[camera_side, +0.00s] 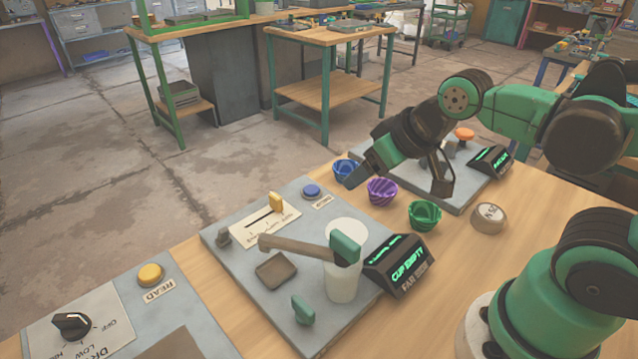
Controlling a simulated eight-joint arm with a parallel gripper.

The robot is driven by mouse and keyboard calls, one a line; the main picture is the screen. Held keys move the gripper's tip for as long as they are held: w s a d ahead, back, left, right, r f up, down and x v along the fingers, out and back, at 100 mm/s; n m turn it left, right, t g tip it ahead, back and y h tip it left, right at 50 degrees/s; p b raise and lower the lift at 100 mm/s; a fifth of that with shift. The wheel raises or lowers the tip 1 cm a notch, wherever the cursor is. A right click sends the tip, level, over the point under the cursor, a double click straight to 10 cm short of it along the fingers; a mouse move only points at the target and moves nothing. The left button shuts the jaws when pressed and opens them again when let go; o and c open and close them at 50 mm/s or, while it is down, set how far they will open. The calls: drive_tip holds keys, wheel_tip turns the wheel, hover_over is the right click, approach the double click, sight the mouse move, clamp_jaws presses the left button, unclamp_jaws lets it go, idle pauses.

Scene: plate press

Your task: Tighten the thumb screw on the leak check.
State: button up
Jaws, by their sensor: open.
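My gripper (397,185) is open and empty, its fingers spread above the back part of the bench. In the picture the purple fluted cup (382,191) shows between and below the fingertips, and I cannot tell the height above it. A green wing-shaped knob (303,310) stands at the front of the middle grey panel (240,262), well away from my gripper. It may be the thumb screw. No label reading leak check is legible. The back grey panel (400,180) is partly hidden by my gripper.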

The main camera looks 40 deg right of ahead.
drive_tip(key=shift+o, duration=1.4)
drive_tip(key=shift+r, duration=0.1)
wheel_tip(320, 180, up, 5)
drive_tip(key=n+g, duration=0.7)
drive_tip(key=n, duration=1.1)
hover_over(303, 304)
wheel_tip(303, 304, down, 8)
drive_tip(key=shift+a+f, duration=0.1)
drive_tip(key=shift+f, duration=3.2)
